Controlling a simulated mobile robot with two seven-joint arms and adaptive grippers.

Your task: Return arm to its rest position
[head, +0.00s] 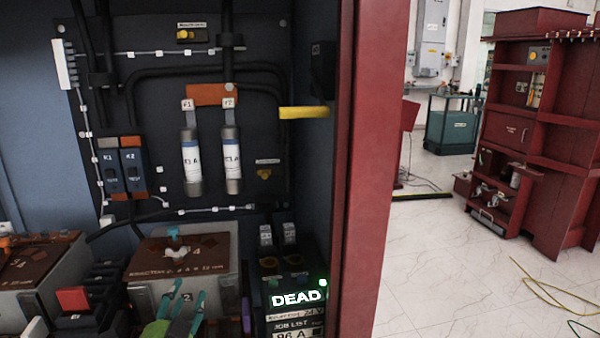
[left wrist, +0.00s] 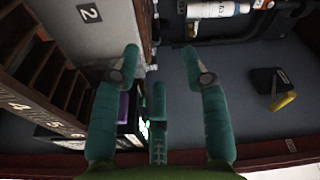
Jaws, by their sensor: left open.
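My left gripper (head: 184,308) shows at the bottom of the head view, its teal fingers in front of the grey box (head: 212,263) with the brown top. In the left wrist view my left gripper (left wrist: 161,62) has its two long fingers wide apart with nothing between them. A third, shorter teal finger stands between and below them. My right gripper is in neither view.
Two fuses (head: 191,162) hang on the dark back panel. A black unit with a lit DEAD display (head: 298,298) stands right of the gripper. The red cabinet post (head: 370,170) bounds the right side. Open tiled floor (head: 440,255) lies beyond it.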

